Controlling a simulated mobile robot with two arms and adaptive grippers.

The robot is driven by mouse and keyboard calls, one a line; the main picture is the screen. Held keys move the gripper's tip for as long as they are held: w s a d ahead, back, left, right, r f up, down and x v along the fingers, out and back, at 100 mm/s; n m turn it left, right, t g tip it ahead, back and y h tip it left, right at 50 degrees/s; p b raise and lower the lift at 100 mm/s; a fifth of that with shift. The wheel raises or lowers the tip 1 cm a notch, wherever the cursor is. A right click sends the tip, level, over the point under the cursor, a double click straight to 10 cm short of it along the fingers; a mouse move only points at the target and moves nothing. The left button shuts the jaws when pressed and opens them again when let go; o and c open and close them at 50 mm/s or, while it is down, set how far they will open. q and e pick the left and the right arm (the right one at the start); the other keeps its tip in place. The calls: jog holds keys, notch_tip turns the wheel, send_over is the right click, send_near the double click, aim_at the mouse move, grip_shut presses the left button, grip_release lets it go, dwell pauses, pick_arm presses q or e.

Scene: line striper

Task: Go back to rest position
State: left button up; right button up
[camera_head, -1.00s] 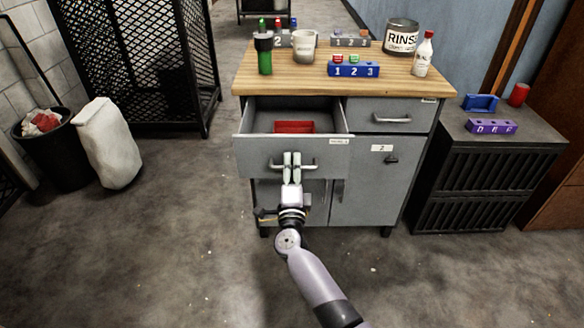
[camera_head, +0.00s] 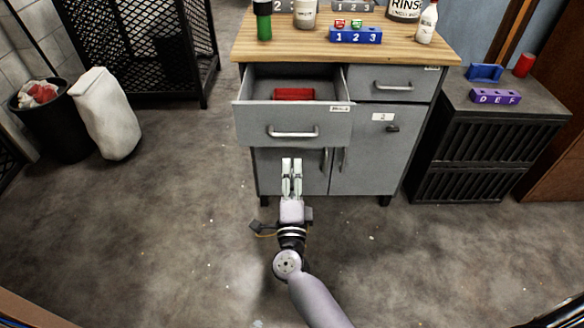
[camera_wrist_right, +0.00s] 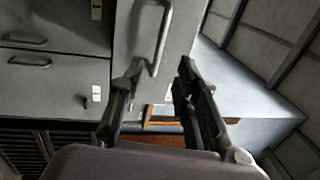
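My right gripper (camera_head: 291,168) is in front of the grey cabinet, a little below the pulled-out top left drawer (camera_head: 270,122). In the right wrist view, its two fingers (camera_wrist_right: 158,70) stand apart with nothing between them. The drawer's bar handle (camera_head: 293,133) is beyond the fingertips and free of them; a bar handle (camera_wrist_right: 165,38) also shows ahead of the fingers in the right wrist view. A red item (camera_head: 294,94) lies inside the open drawer. My left gripper is not in view.
A dark low cabinet (camera_head: 470,155) stands at right. A bin (camera_head: 58,130) and white container (camera_head: 104,115) stand left. The floor in front is clear.

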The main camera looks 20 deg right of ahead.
dwell(0.3)
